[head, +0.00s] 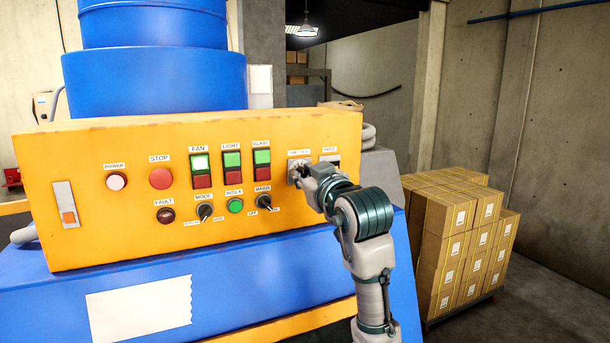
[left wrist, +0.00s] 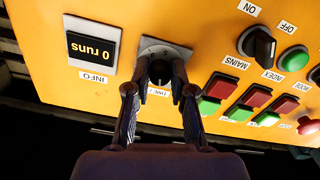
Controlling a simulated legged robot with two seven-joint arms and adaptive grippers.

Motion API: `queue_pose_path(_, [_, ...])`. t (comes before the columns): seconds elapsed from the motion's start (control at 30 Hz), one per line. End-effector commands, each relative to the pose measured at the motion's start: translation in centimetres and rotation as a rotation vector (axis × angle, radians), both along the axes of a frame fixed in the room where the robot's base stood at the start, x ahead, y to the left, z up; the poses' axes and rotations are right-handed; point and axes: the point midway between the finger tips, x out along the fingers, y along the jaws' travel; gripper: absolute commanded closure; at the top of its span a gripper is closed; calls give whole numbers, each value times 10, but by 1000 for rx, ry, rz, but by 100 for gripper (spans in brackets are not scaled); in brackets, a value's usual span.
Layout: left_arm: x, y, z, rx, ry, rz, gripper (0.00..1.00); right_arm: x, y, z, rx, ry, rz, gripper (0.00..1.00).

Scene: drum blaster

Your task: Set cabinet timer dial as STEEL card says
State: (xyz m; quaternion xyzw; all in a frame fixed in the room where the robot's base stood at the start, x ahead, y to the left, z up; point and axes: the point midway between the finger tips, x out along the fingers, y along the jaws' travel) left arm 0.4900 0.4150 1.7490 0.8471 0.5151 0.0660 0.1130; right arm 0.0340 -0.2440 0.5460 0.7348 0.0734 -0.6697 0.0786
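The timer dial's grey plate (head: 293,166) is at the right of the yellow cabinet (head: 110,240) in the head view. In the left wrist view the black timer dial (left wrist: 160,70) sits between the fingertips of my left gripper (left wrist: 158,88). The fingers are apart, one on each side of the knob, and I cannot tell whether they touch it. In the head view my left gripper (head: 304,174) hides most of the dial. The dial's scale and pointer are too small or covered to read. No STEEL card is readable. My right gripper is out of view.
An info display (left wrist: 93,50) reading "0 runs" is beside the dial. The mains switch (left wrist: 257,44) and several red and green buttons share the panel. A blank-looking white sheet (head: 140,312) lies on the blue front. Boxes (head: 465,230) are stacked at right.

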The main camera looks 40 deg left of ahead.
Motion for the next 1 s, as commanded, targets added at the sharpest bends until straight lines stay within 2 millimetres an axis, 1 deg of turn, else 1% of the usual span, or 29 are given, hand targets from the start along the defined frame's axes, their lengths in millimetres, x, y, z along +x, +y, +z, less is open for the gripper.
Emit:
queue_pose_path(0.03, [2,0,-3,-4,6,-1,64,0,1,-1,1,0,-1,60])
queue_pose_path(0.07, [2,0,-3,-3,6,0,56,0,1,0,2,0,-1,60])
queue_pose_path(0.1, [1,0,-2,-2,4,-1,54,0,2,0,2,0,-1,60])
queue_pose_path(0.37, [-2,0,1,2,0,1,54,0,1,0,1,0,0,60])
queue_pose_path(0.47, [-4,-7,1,4,-2,-1,54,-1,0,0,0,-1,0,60])
queue_pose_path(0.57, [-10,-20,1,4,-2,-2,54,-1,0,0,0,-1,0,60])
queue_pose_path(0.8, [-33,-69,-1,3,2,-4,54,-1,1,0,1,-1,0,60])
queue_pose_path(0.9, [-42,-86,-1,2,1,-3,54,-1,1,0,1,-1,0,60])
queue_pose_path(1.0, [-47,-98,-1,2,3,-2,54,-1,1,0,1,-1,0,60])
